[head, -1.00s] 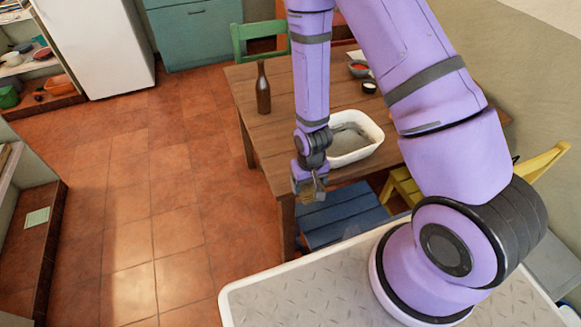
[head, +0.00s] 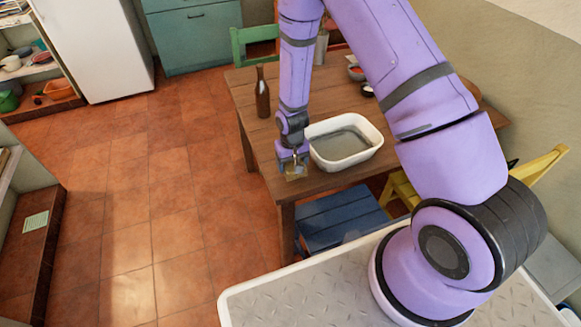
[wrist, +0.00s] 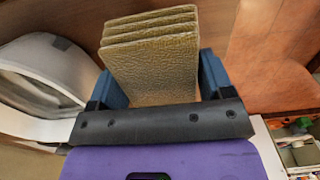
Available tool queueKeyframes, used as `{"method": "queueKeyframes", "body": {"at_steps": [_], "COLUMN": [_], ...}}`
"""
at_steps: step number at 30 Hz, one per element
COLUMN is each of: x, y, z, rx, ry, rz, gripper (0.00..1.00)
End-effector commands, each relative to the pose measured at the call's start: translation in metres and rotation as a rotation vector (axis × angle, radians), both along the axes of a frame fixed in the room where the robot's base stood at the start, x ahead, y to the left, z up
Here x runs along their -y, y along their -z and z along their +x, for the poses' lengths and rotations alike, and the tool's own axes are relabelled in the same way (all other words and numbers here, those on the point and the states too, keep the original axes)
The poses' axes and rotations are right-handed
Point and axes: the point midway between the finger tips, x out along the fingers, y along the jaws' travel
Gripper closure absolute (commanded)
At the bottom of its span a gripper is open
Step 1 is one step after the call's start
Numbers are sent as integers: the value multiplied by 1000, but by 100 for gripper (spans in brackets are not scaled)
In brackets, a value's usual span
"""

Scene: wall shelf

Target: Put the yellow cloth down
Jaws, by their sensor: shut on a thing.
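The yellow cloth (wrist: 152,60) is a folded, textured, dull yellow stack held between the blue fingers of my gripper (wrist: 155,88) in the wrist view. In the head view my gripper (head: 293,163) points down at the near left corner of the wooden table (head: 325,184), just left of the white basin. Only a small part of the cloth (head: 296,173) shows below the fingers there. I cannot tell whether the cloth touches the table.
The white basin (head: 374,146), with greyish water in it, stands close right of my gripper. A brown bottle (head: 262,97) stands behind on the table. A blue chair (head: 340,218) is at the table's near side. Small bowls (head: 356,73) stand farther back.

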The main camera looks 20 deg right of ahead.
Motion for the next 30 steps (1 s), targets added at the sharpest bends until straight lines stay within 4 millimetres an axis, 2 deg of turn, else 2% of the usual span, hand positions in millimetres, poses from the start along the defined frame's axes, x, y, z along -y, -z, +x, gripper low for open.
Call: {"method": "queueKeyframes", "body": {"at_steps": [6, 12, 15, 26, 27, 29, 30], "x": [0, 0, 0, 0, 0, 0, 0], "y": [1, 29, 36, 39, 39, 38, 38], "z": [14, 12, 12, 12, 13, 13, 13], "rx": [1, -3, -1, -1, 0, 0, 0], "ry": [0, -1, -1, -1, -1, -1, -1], "rz": [0, 0, 0, 0, 0, 0, 0], "gripper": [45, 45, 45, 45, 17, 3, 1]}}
